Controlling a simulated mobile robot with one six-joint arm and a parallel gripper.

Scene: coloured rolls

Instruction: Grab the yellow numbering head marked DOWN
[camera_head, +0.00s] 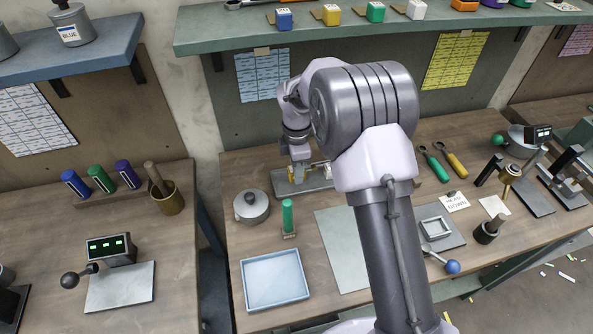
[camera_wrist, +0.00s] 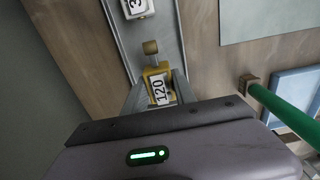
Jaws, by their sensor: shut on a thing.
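A yellow numbering head (camera_wrist: 154,71) with a white plate reading 120 and a brass knob is between the fingers of my gripper (camera_wrist: 158,92) in the wrist view. The fingers are shut on its sides. The head is over a grey metal tray (camera_head: 317,182) on the bench. In the head view my gripper (camera_head: 297,181) is at this tray, with a small bit of yellow showing at it. I see no DOWN mark on the head itself. A white card reading HEAD DOWN (camera_head: 455,202) lies on the bench to the right.
A white block with a digit (camera_wrist: 138,8) is on the same tray. A green roller (camera_head: 288,218) stands nearby, also in the wrist view (camera_wrist: 287,117). A grey lidded pot (camera_head: 251,206) and a pale blue tray (camera_head: 248,301) are to the left. A shelf (camera_head: 400,35) runs above.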

